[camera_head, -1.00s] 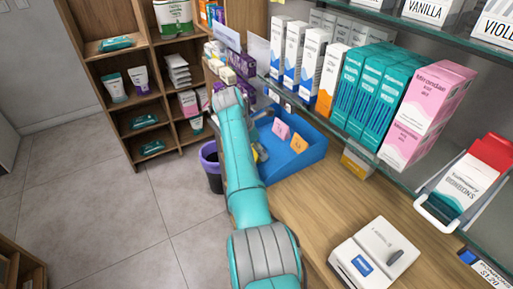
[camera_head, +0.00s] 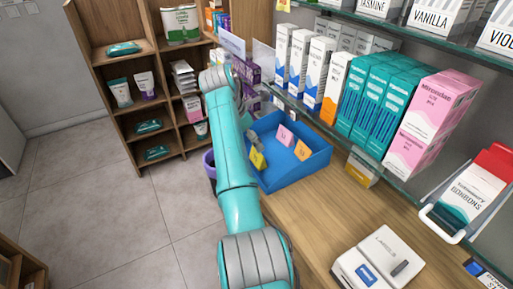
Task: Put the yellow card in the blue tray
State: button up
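The blue tray (camera_head: 312,165) stands on the wooden counter just right of my arm. The yellow card (camera_head: 257,159) shows at the tray's left side, beside my arm, and appears to be inside the tray, though the near rim and the arm make this hard to judge. A pink card (camera_head: 285,136) and an orange card (camera_head: 303,150) stand upright in the tray. My arm reaches up past the tray's left end. My gripper is mostly hidden behind my wrist, and its fingers cannot be made out.
A glass shelf with teal, pink and white boxes (camera_head: 380,100) overhangs the counter on the right. A white device (camera_head: 378,258) sits on the front counter. A wooden shelf unit (camera_head: 140,85) stands at the back left. A purple bin (camera_head: 209,162) is partly behind my arm.

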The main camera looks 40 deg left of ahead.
jog(key=shift+v, duration=1.45)
